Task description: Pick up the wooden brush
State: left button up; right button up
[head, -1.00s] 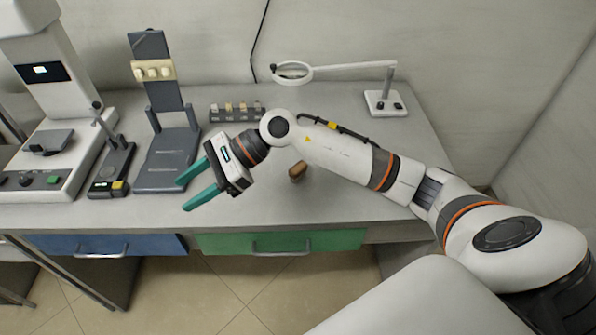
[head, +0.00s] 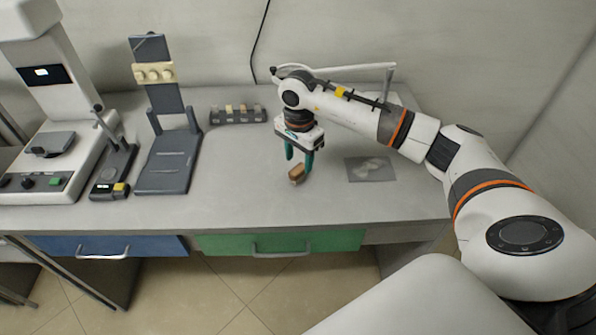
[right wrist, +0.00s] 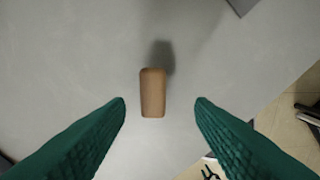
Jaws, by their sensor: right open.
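The wooden brush (head: 297,174) is a small brown block lying on the grey bench top. In the right wrist view the brush (right wrist: 153,92) shows as a rounded rectangle, upright in the picture, lying between and a little beyond the two green fingertips. My right gripper (head: 299,166) points down just above and behind the brush, its green fingers apart and empty. In the right wrist view the right gripper (right wrist: 160,101) has clear space on both sides of the brush. My left gripper is not in view.
A flat grey sheet with a pale patch (head: 370,169) lies right of the brush. A small rack (head: 238,116) stands behind left, and a dark stand (head: 165,165) further left. The bench's front edge is near, above a green drawer (head: 280,242).

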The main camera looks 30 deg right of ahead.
aim_at(298, 168)
jog(key=shift+w+f, duration=0.1)
jog(key=shift+f, duration=0.55)
jog(key=f, duration=0.1)
jog(key=f+p, duration=0.1)
jog(key=f, duration=0.2)
jog(key=shift+w+d+f, duration=0.1)
jog(key=shift+w+d, duration=0.05)
jog(key=shift+w, duration=0.1)
jog(key=shift+c, duration=0.6)
grip_shut()
notch_tip(298, 168, up, 10)
jog(key=shift+r+b, duration=0.1)
jog(key=shift+b, duration=0.5)
